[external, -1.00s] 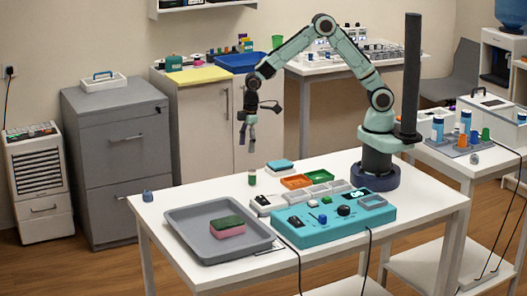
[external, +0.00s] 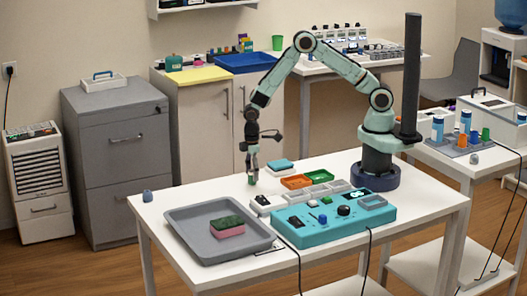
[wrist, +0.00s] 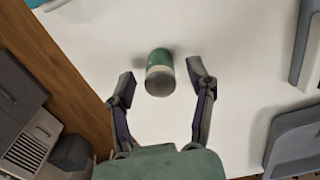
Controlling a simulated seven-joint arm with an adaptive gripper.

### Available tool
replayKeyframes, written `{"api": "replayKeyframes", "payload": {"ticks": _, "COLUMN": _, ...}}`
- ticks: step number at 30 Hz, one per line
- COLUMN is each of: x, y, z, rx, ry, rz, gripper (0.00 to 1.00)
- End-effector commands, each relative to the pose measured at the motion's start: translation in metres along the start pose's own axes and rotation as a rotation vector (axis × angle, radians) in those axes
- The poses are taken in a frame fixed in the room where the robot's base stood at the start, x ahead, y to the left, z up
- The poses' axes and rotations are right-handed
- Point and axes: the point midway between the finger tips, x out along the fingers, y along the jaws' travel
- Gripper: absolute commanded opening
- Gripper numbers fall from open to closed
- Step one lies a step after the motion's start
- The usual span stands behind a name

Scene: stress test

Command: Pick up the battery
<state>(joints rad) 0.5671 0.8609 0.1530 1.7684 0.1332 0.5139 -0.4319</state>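The battery (external: 252,181) is a small upright cylinder near the table's far edge. In the wrist view it shows as a green cylinder with a pale band and a grey end (wrist: 161,80). My gripper (external: 253,171) is directly above it, pointing down, with the fingertips near its top. In the wrist view the two fingers of my gripper (wrist: 162,76) are spread, one on each side of the battery, with a gap on both sides. Nothing is held.
A grey tray (external: 184,215) with a green and pink sponge (external: 228,228) lies at the front left. A teal control box (external: 310,229), orange tray (external: 296,182) and green tray (external: 320,176) are to the right.

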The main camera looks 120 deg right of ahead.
Motion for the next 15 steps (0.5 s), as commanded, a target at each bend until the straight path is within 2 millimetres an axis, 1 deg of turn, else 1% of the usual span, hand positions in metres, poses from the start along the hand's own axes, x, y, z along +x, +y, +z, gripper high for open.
{"api": "replayKeyframes", "payload": {"ticks": 1, "x": -0.0001, "y": -0.0001, "z": 0.0, "rx": 0.0, "ry": 0.0, "rz": 0.0, "gripper": 0.33}}
{"api": "replayKeyframes", "payload": {"ticks": 2, "x": -0.0001, "y": -0.0001, "z": 0.0, "rx": 0.0, "ry": 0.0, "rz": 0.0, "gripper": 0.24}}
{"api": "replayKeyframes", "payload": {"ticks": 3, "x": -0.0001, "y": -0.0001, "z": 0.0, "rx": 0.0, "ry": 0.0, "rz": 0.0, "gripper": 0.11}}
{"api": "replayKeyframes", "payload": {"ticks": 4, "x": -0.0001, "y": -0.0001, "z": 0.0001, "rx": 0.0, "ry": 0.0, "rz": 0.0, "gripper": 0.02}}
{"api": "replayKeyframes", "payload": {"ticks": 5, "x": -0.0001, "y": -0.0001, "z": 0.0001, "rx": 0.0, "ry": 0.0, "rz": 0.0, "gripper": 0.0}}
{"api": "replayKeyframes", "payload": {"ticks": 15, "x": -0.0014, "y": -0.0001, "z": 0.0001, "rx": 0.0, "ry": 0.0, "rz": 0.0, "gripper": 0.0}}
